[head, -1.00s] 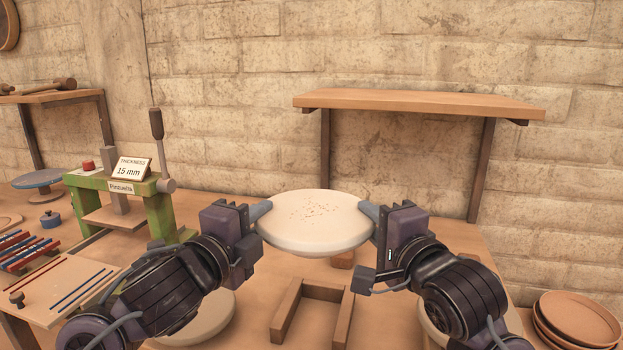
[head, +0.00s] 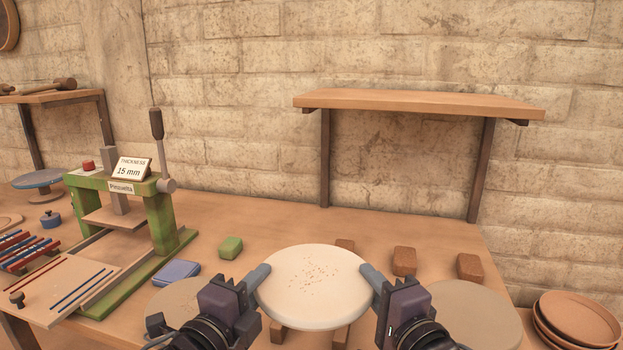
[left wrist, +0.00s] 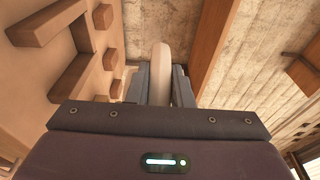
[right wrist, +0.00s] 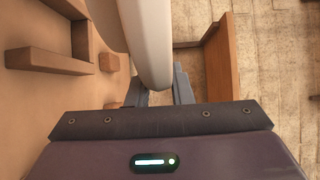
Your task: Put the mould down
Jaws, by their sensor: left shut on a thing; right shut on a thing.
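The mould (head: 312,287) is a round, cream-white disc with small brown specks on its top. It is held roughly level between my two grippers, above the workbench (head: 400,236). My left gripper (head: 262,279) is shut on its left edge, and my right gripper (head: 370,278) is shut on its right edge. The left wrist view shows the mould (left wrist: 160,65) edge-on between the fingers, and the right wrist view shows it (right wrist: 147,40) too.
The green press (head: 160,220) stands at the left with a "15 mm" card (head: 131,168). Round discs (head: 476,312) lie either side. Stacked plates (head: 578,318) are at right; a shelf (head: 420,103) hangs behind.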

